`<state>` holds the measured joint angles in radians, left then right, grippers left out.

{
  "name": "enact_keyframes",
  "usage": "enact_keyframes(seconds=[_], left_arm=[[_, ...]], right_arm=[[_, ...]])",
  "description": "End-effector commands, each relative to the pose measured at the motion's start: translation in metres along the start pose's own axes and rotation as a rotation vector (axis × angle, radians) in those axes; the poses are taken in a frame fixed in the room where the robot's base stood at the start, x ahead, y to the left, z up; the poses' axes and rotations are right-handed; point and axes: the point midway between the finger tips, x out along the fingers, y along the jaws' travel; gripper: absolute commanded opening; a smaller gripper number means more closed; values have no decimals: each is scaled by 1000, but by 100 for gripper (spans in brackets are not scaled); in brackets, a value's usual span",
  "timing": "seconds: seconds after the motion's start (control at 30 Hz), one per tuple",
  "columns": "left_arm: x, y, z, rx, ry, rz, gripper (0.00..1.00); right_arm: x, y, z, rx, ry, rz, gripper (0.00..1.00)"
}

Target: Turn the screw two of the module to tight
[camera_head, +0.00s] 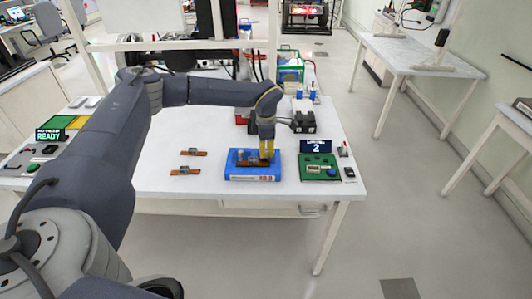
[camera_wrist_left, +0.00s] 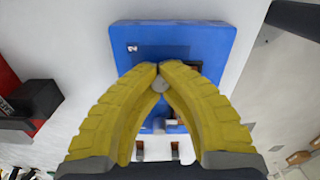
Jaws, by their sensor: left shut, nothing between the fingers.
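The blue fixture block (camera_head: 252,177) sits near the front edge of the white table, with a dark and brown module piece (camera_head: 247,161) on top. The same blue block (camera_wrist_left: 210,42) fills the upper middle of the left wrist view. My left gripper (camera_head: 267,157) points down over the right part of the block. Its yellow fingertips (camera_wrist_left: 158,68) are closed together with nothing between them. A small round grey screw head (camera_wrist_left: 160,86) shows just below the tips; I cannot tell whether they touch it. The fingers hide part of the module. My right gripper is in neither view.
A green board with a display reading 2 (camera_head: 319,169) stands just right of the block. Two brown strips (camera_head: 186,171) lie to the left. Black and red boxes (camera_head: 303,118) stand behind. The table between the strips and the left-hand green display (camera_head: 50,134) is mostly clear.

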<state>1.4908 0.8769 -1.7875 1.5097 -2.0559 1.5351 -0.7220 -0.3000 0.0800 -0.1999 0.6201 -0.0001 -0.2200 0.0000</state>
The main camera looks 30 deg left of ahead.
Motion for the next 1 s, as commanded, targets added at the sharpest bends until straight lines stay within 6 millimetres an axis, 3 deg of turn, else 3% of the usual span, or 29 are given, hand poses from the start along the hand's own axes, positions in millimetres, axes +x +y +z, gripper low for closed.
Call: enact_keyframes(seconds=[0.4, 1.0], left_arm=[[-1, 0, 0, 195, -1, 1, 0], [-1, 1, 0, 229, -1, 1, 0]], right_arm=[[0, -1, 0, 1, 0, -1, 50], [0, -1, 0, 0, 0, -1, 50]])
